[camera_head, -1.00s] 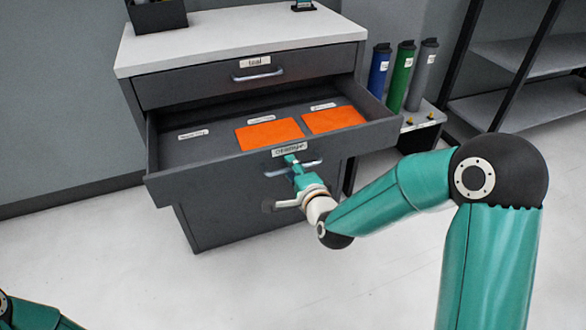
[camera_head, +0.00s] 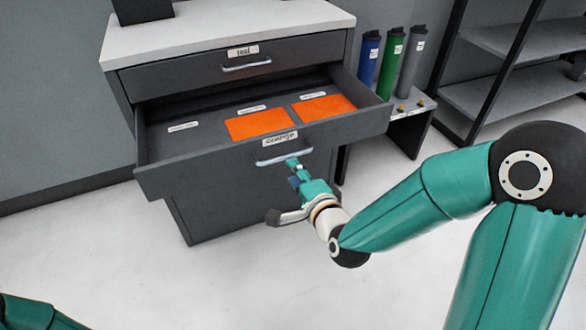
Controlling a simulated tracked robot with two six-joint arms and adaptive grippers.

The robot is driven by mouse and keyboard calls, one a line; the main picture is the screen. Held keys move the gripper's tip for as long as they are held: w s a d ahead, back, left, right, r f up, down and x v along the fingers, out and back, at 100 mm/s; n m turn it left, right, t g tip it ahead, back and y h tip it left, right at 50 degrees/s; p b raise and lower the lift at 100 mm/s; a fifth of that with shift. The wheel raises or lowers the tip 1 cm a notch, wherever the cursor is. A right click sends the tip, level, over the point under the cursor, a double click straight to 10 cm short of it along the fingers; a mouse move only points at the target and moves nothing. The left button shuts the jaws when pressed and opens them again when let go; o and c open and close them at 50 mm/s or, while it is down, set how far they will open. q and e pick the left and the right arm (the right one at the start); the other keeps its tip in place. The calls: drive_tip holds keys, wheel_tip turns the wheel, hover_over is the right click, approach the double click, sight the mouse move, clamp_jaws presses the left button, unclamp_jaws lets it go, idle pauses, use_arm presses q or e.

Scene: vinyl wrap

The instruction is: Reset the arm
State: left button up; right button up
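My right arm (camera_head: 420,205) reaches in from the right. My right gripper (camera_head: 295,175) is just in front of the open drawer's handle (camera_head: 283,157), at its right end. The handle's bar shows almost whole; I cannot tell whether a fingertip still touches it. The fingers are small and partly hidden by the gripper's body, so their opening is unclear. The drawer (camera_head: 160,180), labelled orange, is pulled out. My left arm (camera_head: 35,315) shows only as a piece at the bottom left; its gripper is out of view.
Two orange sheets (camera_head: 258,124) lie in the drawer's middle and right sections; the left section is empty. The teal drawer (camera_head: 215,75) above is shut. Blue, green and grey rolls (camera_head: 391,60) stand on a low stand (camera_head: 415,115) at the right. A shelf rack (camera_head: 510,95) stands further right.

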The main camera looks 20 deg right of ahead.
idle(0.4)
drive_tip(key=s+a+f+n+g+y, duration=0.1)
drive_tip(key=s+f+g, duration=0.2)
drive_tip(key=f, duration=0.8)
drive_tip(key=s+a+f+n+g, duration=0.1)
drive_tip(key=s+f+n+g, duration=0.2)
drive_tip(key=f, duration=0.8)
drive_tip(key=s+a+f+n+g+y, duration=0.25)
drive_tip(key=s+f+n+g, duration=0.2)
drive_tip(key=s, duration=0.35)
drive_tip(key=s+a+f+n+g+y, duration=0.1)
drive_tip(key=s+a+f+n+g, duration=0.3)
drive_tip(key=s+f+n, duration=0.3)
wheel_tip(320, 180, up, 26)
drive_tip(key=s+p, duration=0.1)
drive_tip(key=p, duration=2.4)
drive_tip(key=shift+s+f, duration=0.15)
drive_tip(key=shift+f, duration=0.05)
drive_tip(key=shift+d+g+h, duration=0.1)
drive_tip(key=shift+g+h, duration=0.15)
